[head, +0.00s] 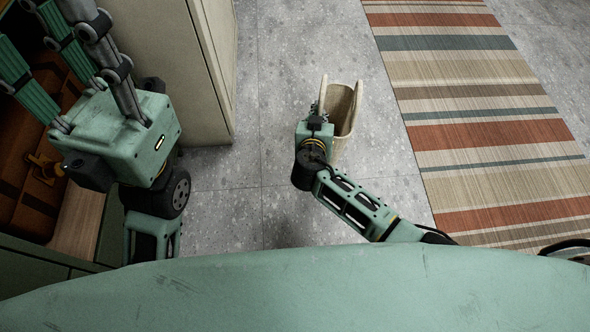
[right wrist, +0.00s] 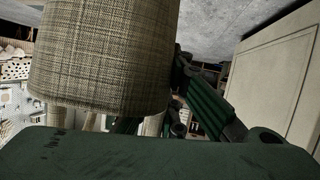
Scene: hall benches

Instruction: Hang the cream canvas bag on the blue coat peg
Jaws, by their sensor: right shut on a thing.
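The cream canvas bag (head: 343,118) hangs over the grey floor in the head view, with its top opening and raised rims or straps showing. My right gripper (head: 320,112) is shut on it at its left side. In the right wrist view the bag's woven cloth (right wrist: 105,55) fills the upper middle and hides much behind it. My left gripper (head: 70,45) is at the upper left, away from the bag, with its fingertips cut off or hard to make out. I cannot make out a blue coat peg in either view.
A pale cabinet (head: 178,60) stands at the upper left. Beside it is a bench (head: 78,222) with brown leather-like items (head: 25,140) in a dark recess. A striped rug (head: 490,120) lies on the right. The floor (head: 255,190) between is clear.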

